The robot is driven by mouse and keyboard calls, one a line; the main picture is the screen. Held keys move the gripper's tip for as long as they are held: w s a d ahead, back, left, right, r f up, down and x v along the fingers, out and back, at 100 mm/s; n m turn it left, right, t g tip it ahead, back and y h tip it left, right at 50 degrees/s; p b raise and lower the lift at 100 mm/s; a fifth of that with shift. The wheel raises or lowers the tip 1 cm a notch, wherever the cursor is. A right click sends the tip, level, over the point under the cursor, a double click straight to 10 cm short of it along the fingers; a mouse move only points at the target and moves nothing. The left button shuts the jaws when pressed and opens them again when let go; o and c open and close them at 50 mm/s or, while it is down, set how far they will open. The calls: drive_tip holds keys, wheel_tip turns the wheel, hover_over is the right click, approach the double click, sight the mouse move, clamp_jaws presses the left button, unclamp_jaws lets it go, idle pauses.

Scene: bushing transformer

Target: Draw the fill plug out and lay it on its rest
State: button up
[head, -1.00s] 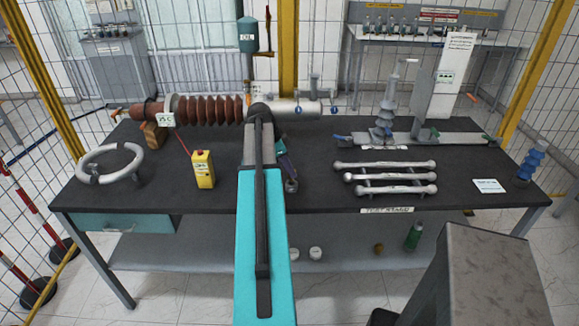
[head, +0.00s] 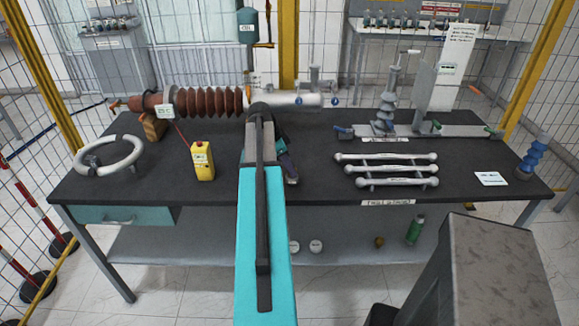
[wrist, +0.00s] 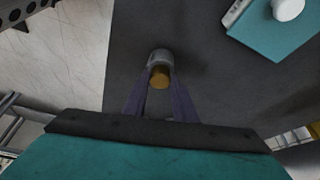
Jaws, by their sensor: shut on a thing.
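My gripper (wrist: 158,98), also partly seen in the head view (head: 289,172), is low over the dark bench top, right of the yellow box. Its purple fingers are shut on a small brass-coloured piece (wrist: 159,79), which I take to be the fill plug. A grey round part (wrist: 160,57) sits just beyond the brass; I cannot tell whether it belongs to the plug or is its rest. The white horizontal tube (head: 296,99) at the back of the bench joins the brown ribbed bushing (head: 207,102). My arm hides part of this joint.
The yellow box (head: 202,161) stands left of my arm, and a grey ring (head: 108,155) lies at the far left. Bare bench lies between my gripper and the bars.

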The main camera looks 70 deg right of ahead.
drive_tip(key=o, duration=1.1)
drive_tip(key=shift+o, duration=0.2)
drive_tip(key=shift+w+r, duration=0.1)
drive_tip(key=shift+r, duration=0.1)
drive_tip(key=b+v, duration=0.3)
drive_tip(key=v, duration=1)
drive_tip(key=shift+r, duration=0.25)
